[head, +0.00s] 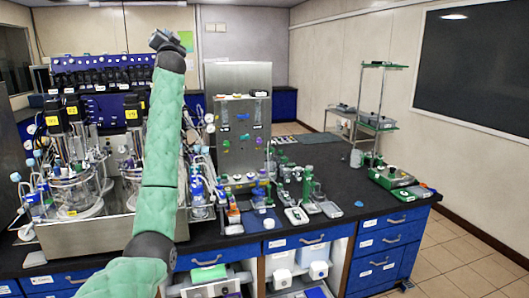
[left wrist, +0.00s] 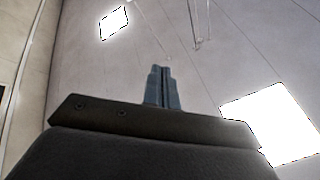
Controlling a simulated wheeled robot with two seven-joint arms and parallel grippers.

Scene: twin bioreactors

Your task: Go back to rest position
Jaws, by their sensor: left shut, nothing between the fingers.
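My left arm, in green sleeves, rises through the left half of the head view. My left gripper (left wrist: 162,72) shows in the left wrist view with its two grey fingers together and nothing between them. Behind the fingers are only ceiling and bright light panels, so it points upward, clear of the bench. In the head view the dark end of the arm (head: 166,42) stands high above the bench; the fingers are hard to make out there. My right gripper is in neither view.
Glass bioreactor vessels (head: 75,190) stand on the left of the black bench (head: 335,222), partly behind my arm. A steel control tower (head: 240,120), bottles and small instruments stand mid-bench. A green-based device (head: 393,178) sits at the right. Floor is free right of the bench.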

